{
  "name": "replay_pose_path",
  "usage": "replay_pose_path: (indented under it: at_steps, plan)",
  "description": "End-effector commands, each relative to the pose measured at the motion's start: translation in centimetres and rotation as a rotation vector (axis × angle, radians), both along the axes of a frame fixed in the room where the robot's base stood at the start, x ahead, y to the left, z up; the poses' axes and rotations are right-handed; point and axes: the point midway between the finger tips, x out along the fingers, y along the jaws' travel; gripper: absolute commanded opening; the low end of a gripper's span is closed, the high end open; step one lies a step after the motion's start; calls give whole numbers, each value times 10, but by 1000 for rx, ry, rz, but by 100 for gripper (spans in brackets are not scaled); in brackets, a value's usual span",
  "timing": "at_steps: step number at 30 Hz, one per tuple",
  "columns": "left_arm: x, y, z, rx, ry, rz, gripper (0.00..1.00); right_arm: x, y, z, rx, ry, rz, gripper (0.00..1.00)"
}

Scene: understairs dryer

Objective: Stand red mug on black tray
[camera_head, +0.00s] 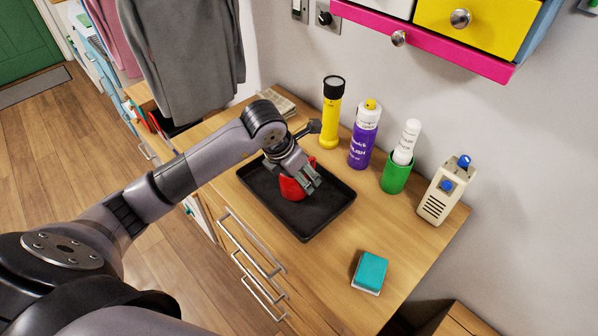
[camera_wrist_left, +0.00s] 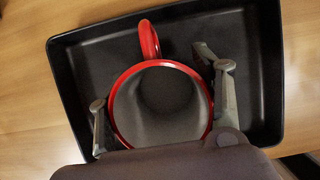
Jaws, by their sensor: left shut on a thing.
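The red mug (camera_head: 291,188) is at the black tray (camera_head: 313,226), which lies on the wooden cabinet top. My left gripper (camera_head: 304,184) is shut on the mug. In the left wrist view the mug (camera_wrist_left: 160,104) shows from above, with its round rim, grey inside and handle pointing to the far side. The left gripper's fingers (camera_wrist_left: 160,98) are on either side of the mug's wall. The mug appears upright inside the tray's outline (camera_wrist_left: 262,60). Whether its base touches the tray floor is hidden. My right gripper is not in view.
Behind the tray stand a yellow flashlight (camera_head: 330,115), a purple spray can (camera_head: 363,138), a green cup (camera_head: 396,174) with a white bottle in it, and a beige device (camera_head: 441,192). A teal sponge (camera_head: 370,271) lies at the front right. Grey clothing (camera_head: 195,65) hangs at the left.

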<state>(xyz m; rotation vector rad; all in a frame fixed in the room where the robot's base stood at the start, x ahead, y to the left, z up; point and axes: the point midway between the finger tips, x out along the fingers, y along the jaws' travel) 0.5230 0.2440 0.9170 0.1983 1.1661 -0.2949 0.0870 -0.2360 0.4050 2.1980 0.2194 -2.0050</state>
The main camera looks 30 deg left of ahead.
Motion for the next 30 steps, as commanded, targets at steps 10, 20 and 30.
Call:
replay_pose_path:
  at_steps: [10,20,30]
  plan:
    - [0,0,-2,0,1,0,71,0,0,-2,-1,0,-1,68]
    - [0,0,-2,0,1,0,80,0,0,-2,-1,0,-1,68]
    - [-6,3,20,1,-6,-1,80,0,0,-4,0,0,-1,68]
